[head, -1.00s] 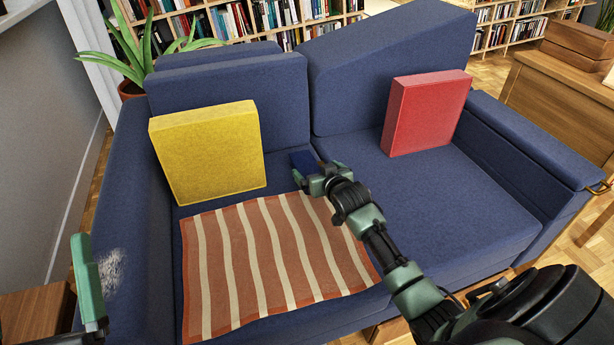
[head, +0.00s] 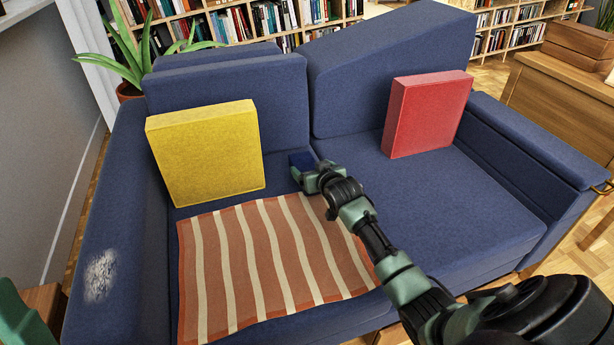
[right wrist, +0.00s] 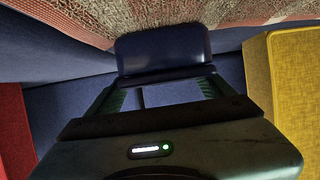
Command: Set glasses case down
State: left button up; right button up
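The glasses case (head: 302,160) is a small dark blue box at the far end of my right gripper (head: 308,172), by the back of the sofa seat. In the right wrist view the case (right wrist: 163,48) sits between the two green fingers (right wrist: 160,88), which appear closed on its sides. It is close to the striped blanket and the sofa; whether it touches the seat cannot be told.
The blue sofa (head: 450,200) holds a yellow cushion (head: 207,155) at left and a red cushion (head: 427,115) at right. A striped blanket (head: 270,265) covers the left seat. A wooden cabinet (head: 565,100) stands at right.

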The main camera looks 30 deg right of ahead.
jog(key=c, duration=1.1)
jog(key=shift+r, duration=0.1)
jog(key=shift+r, duration=0.1)
